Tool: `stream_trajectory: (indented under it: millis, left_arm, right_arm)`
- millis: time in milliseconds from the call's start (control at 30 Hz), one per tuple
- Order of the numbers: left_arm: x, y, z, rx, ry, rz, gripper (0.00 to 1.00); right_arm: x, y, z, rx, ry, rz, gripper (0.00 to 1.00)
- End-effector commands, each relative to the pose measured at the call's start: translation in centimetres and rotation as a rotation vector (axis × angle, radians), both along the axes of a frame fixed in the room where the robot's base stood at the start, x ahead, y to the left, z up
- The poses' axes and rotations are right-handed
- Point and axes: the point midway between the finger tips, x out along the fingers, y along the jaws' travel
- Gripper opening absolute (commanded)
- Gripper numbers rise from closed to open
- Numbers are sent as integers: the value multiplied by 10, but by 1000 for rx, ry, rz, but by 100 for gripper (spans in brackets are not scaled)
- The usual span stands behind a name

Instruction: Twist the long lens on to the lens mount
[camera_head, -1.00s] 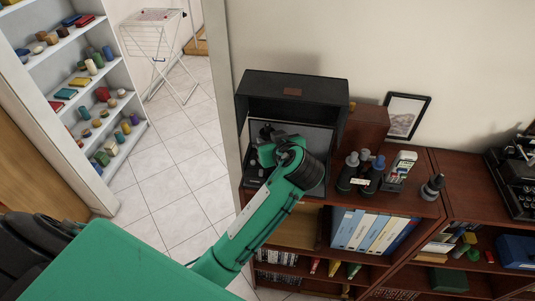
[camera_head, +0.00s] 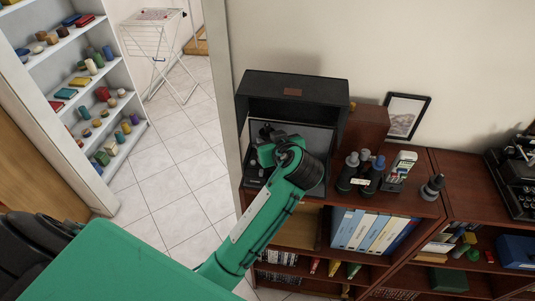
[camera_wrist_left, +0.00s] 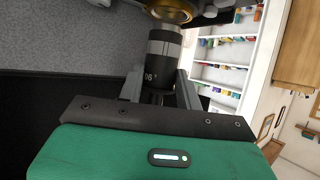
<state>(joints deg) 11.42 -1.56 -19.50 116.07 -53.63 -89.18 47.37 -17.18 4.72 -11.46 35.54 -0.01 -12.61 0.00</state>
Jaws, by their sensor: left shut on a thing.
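A dark lens with a silver-grey band and white markings (camera_wrist_left: 163,48) shows in the left wrist view. My left gripper (camera_wrist_left: 160,80) is shut on it, one finger on each side. The lens points at a gold-rimmed ring, the lens mount (camera_wrist_left: 172,13), at the top edge of that view. The two are very close; I cannot tell whether they touch or are joined. In the head view, my green left wrist is over the open black case (camera_head: 292,90) and hides the lens and fingertips. Dark equipment (camera_head: 266,132) shows just beyond the wrist.
The case stands on a brown shelf unit (camera_head: 420,207). Dark lenses or bottles (camera_head: 347,172), a holder with a pale device (camera_head: 400,168) and another dark piece (camera_head: 432,187) stand to the right. A picture frame (camera_head: 407,116) leans on the wall. Open tiled floor lies left.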

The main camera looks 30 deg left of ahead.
Motion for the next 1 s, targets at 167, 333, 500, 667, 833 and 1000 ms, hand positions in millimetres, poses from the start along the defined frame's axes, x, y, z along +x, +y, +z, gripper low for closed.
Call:
stream_trajectory:
  millis: [167, 333, 500, 667, 833, 1000]
  left_arm:
    - [0, 0, 0, 1, -1, 0, 10]
    - [0, 0, 0, 1, 1, 0, 10]
    - [0, 0, -3, 1, 1, 0, 10]
    - [0, 0, -7, 1, 1, 0, 10]
    - [0, 0, -11, 0, 1, 0, 10]
    - [0, 0, -16, 0, 1, 0, 10]
  right_arm:
    - [0, 0, 0, 0, 0, 0, 61]
    - [0, 0, 0, 0, 0, 0, 61]
    - [0, 1, -2, 1, 0, 0, 61]
    - [0, 2, -5, 2, 0, -1, 61]
    - [0, 4, -9, 4, 0, -2, 61]
    - [0, 4, -12, 4, 0, -2, 61]
